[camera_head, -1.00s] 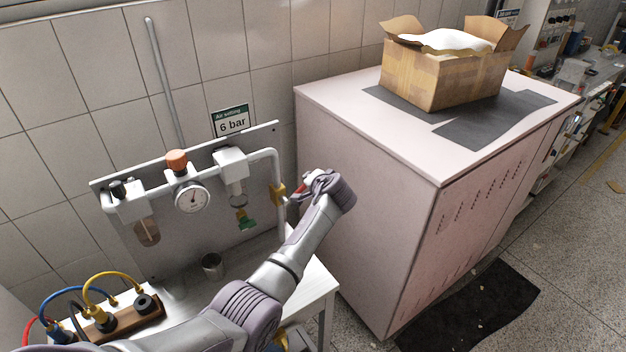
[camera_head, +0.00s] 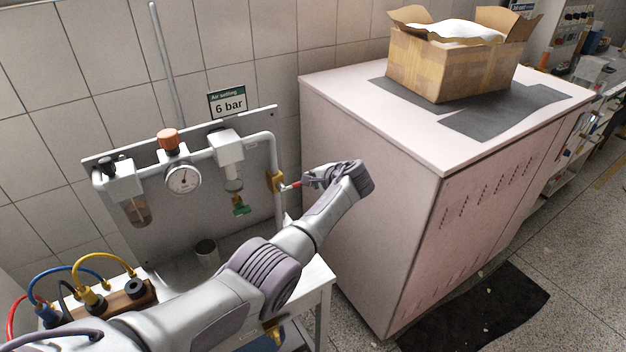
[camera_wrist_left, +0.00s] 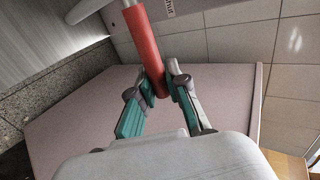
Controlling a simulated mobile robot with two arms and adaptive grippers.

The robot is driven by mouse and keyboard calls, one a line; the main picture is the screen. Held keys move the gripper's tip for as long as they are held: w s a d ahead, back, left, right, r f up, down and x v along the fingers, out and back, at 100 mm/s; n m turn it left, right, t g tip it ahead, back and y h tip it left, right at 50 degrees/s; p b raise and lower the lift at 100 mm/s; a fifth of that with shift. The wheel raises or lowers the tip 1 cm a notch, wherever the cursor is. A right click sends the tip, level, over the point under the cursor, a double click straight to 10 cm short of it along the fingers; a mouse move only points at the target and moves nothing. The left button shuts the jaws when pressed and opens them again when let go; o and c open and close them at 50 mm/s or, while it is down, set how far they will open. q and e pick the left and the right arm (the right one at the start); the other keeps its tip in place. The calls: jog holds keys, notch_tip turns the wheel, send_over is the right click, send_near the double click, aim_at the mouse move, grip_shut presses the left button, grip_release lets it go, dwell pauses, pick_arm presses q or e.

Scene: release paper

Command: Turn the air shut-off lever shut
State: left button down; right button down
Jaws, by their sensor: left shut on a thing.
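The air shut-off lever has a red handle (camera_head: 290,186) that sticks out to the right of the brass valve (camera_head: 275,181) on the vertical pipe. It stands across the line of that pipe. My left gripper (camera_head: 309,180) is at the handle's outer end, beside the pink cabinet. In the left wrist view the red handle (camera_wrist_left: 148,45) runs down between the two teal-padded fingers, and my left gripper (camera_wrist_left: 163,90) is shut on it. The fingers hide part of the handle's end. My right gripper is in neither view.
The pink cabinet (camera_head: 375,200) stands close to the right of my left gripper, with an open cardboard box (camera_head: 455,72) on top. The gauge (camera_head: 183,179) and filter units hang left of the valve. A metal cup (camera_head: 207,252) stands on the bench below.

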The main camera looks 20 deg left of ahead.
pick_arm(q)
jog(key=shift+s+f, duration=0.1)
jog(key=shift+f, duration=0.05)
jog(key=c, duration=1.1)
grip_release()
jog(key=shift+c, duration=0.2)
jog(key=v, duration=1.2)
jog(key=shift+f, duration=0.15)
